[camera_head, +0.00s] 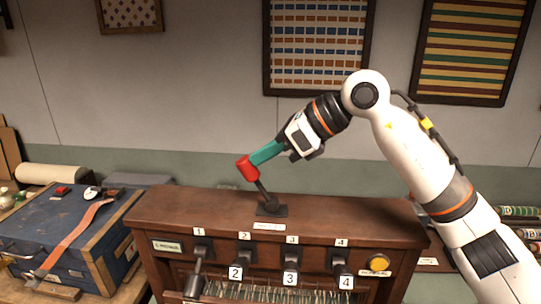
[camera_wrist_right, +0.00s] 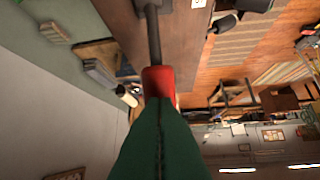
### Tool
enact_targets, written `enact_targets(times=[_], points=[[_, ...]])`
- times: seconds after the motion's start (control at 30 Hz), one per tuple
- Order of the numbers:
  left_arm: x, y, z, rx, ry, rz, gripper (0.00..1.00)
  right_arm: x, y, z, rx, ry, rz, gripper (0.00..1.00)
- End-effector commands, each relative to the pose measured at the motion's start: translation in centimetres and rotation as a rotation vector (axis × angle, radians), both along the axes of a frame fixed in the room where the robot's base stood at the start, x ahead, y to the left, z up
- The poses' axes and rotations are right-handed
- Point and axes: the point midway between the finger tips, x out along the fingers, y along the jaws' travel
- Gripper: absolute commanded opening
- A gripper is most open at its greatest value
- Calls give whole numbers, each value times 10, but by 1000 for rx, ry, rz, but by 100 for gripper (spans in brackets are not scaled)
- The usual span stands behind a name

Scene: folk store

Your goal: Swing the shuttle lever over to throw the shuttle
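The shuttle lever is a dark rod (camera_head: 262,189) with a red knob (camera_head: 247,170), rising from a black base (camera_head: 271,211) on top of the wooden loom cabinet (camera_head: 180,208). The lever leans to the left in the head view. My right gripper (camera_head: 257,160) comes down from the upper right, its green fingertips against the right side of the knob. In the right wrist view, the green fingers (camera_wrist_right: 160,102) lie together with a thin seam, tips at the red knob (camera_wrist_right: 157,76); I see nothing between them. My left gripper is not in view.
The cabinet front has several numbered levers (camera_head: 290,262) and a yellow button (camera_head: 379,263). A blue case (camera_head: 65,236) with an orange strap stands at the left. Framed textiles (camera_head: 318,45) hang on the wall behind. The cabinet top around the lever is clear.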

Motion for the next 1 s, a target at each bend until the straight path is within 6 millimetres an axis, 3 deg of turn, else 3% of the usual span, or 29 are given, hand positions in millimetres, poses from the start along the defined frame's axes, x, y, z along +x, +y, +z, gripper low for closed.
enact_targets(times=[0.57,1.0], points=[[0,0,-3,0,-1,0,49,-1,-1,1,0,0,3,0],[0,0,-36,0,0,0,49,-23,-66,50,3,-4,-3,0]])
